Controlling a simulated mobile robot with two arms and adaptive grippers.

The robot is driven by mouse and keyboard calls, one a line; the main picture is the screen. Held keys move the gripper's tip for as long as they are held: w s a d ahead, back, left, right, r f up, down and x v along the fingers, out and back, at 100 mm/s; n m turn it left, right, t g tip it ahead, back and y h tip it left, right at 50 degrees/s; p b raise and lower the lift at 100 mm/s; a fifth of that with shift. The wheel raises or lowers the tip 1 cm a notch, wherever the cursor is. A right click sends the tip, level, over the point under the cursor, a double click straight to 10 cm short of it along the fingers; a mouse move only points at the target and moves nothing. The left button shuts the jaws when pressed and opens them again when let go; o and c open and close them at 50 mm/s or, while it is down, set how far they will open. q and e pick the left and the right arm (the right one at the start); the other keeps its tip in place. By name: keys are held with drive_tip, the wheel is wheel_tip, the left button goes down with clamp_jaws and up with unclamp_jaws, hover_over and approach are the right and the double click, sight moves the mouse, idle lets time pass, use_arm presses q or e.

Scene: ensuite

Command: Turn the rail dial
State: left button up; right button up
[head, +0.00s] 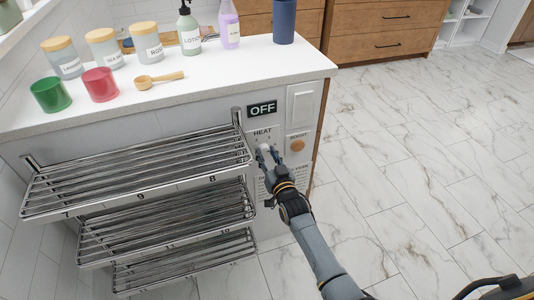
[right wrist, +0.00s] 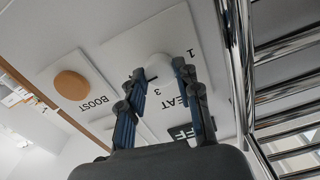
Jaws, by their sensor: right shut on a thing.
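The white rail dial (right wrist: 159,66) sits on the HEAT plate (right wrist: 125,48), seen from close by in the right wrist view. The numbers 1 and 3 are printed around it. In the head view the HEAT plate (head: 263,134) is on the end of the counter, just right of the top rail, below a black OFF sign (head: 262,108). My right gripper (head: 268,152) is at the dial. Its fingertips (right wrist: 159,72) lie on either side of the dial, shut on it. The dial's pointer cannot be made out. My left gripper is not in view.
Chrome towel rails (head: 135,178) stick out left of the HEAT plate, close to my right gripper. A BOOST plate with a round tan button (head: 297,145) is just to the right. Jars and bottles stand on the white counter (head: 215,75). The marble floor (head: 420,170) is clear.

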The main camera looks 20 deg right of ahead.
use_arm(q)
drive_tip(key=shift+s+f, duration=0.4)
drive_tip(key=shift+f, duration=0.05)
use_arm(e)
drive_tip(key=shift+f+m, duration=0.15)
drive_tip(key=shift+m, duration=0.45)
drive_tip(key=o, duration=1.2)
drive_tip(key=shift+c, duration=0.2)
drive_tip(key=shift+s, duration=0.15)
drive_tip(key=s, duration=1.1)
drive_tip(key=shift+s+d, duration=0.2)
drive_tip(key=shift+s, duration=0.2)
